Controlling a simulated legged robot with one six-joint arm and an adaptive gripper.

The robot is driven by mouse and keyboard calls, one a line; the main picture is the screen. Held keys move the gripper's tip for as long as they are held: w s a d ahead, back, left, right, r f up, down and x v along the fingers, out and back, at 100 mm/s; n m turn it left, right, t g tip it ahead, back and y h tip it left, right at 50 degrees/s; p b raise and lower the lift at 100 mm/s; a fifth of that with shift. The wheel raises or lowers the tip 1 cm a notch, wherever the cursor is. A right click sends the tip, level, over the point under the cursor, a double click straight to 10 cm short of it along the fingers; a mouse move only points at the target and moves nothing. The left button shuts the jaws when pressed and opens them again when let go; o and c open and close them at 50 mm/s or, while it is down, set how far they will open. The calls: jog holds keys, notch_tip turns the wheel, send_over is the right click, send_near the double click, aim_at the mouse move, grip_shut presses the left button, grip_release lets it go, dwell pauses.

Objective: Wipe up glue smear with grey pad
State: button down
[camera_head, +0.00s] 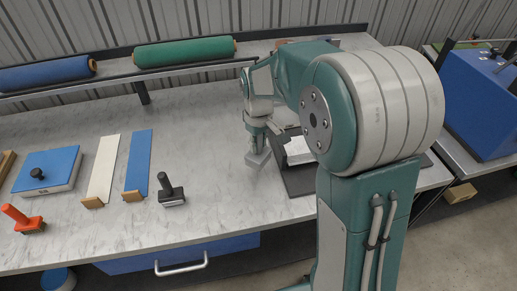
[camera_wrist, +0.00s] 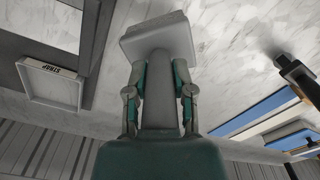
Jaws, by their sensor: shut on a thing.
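My gripper (camera_wrist: 160,98) is shut on the grey pad (camera_wrist: 158,40), with one finger on each side of its grey stem. In the head view the grey pad (camera_head: 258,160) hangs below my gripper (camera_head: 257,130), pointing down, just left of the dark mat. It is low over the marbled worktop, but I cannot tell whether it touches. I cannot make out the glue smear from the grey marbling; my arm and the pad hide part of the worktop.
To the left are a black-handled tool (camera_head: 171,192), a blue strip (camera_head: 139,160), a white strip (camera_head: 104,166) and a blue block (camera_head: 47,170). Green (camera_head: 185,52) and blue rolls lie behind.

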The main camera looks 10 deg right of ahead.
jog(key=shift+r, duration=1.3)
